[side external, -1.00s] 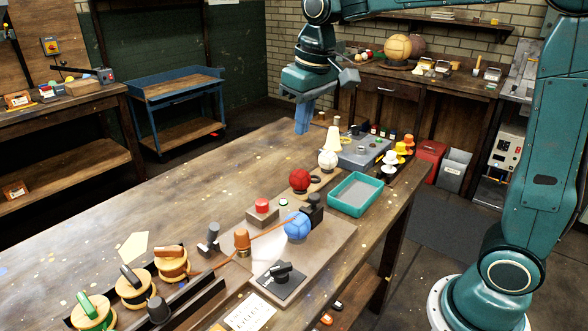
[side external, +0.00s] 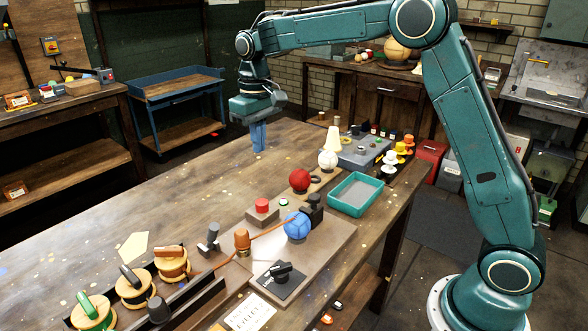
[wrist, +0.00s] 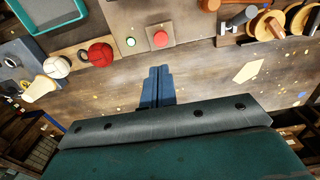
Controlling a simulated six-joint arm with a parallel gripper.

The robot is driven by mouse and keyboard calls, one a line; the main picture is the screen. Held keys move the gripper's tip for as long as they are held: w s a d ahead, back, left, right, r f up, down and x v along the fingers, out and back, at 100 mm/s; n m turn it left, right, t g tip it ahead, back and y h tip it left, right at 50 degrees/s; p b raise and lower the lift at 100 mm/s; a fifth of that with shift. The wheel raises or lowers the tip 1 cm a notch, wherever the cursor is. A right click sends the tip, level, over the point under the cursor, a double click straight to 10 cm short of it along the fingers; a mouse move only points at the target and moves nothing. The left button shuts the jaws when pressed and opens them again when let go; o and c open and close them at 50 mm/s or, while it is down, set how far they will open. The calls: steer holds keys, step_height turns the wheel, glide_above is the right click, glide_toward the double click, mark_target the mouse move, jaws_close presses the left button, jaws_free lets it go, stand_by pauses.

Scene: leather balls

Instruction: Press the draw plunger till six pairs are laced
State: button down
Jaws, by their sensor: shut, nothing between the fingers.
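A red-capped plunger (side external: 262,205) stands on a square brown block on the bench fixture board (side external: 333,240). It shows above my fingers in the wrist view (wrist: 160,39). A blue ball (side external: 297,227) sits against a black holder (side external: 313,206), with an orange cord (side external: 268,233) running to it past an orange guide (side external: 242,240). The lacing on the ball is too small to count. My gripper (side external: 258,149) is shut and empty, pointing down above the bare bench behind the plunger, apart from it. Its blue fingers also show in the wrist view (wrist: 160,68).
A red ball (side external: 299,180) and white ball (side external: 328,160) stand beside a teal tray (side external: 328,203). A black knob (side external: 281,270) sits on the board's front. Thread spools (side external: 172,263) and a small dark upright lever (side external: 209,241) are to the left.

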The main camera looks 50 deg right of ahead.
mark_target(263, 202)
stand_by(0.4)
step_height(263, 202, down, 14)
steer(key=shift+f, duration=0.1)
stand_by(0.7)
steer(key=shift+f, duration=0.9)
steer(key=shift+r, duration=0.1)
step_height(263, 202, up, 14)
stand_by(0.7)
steer(key=shift+r, duration=0.1)
stand_by(0.4)
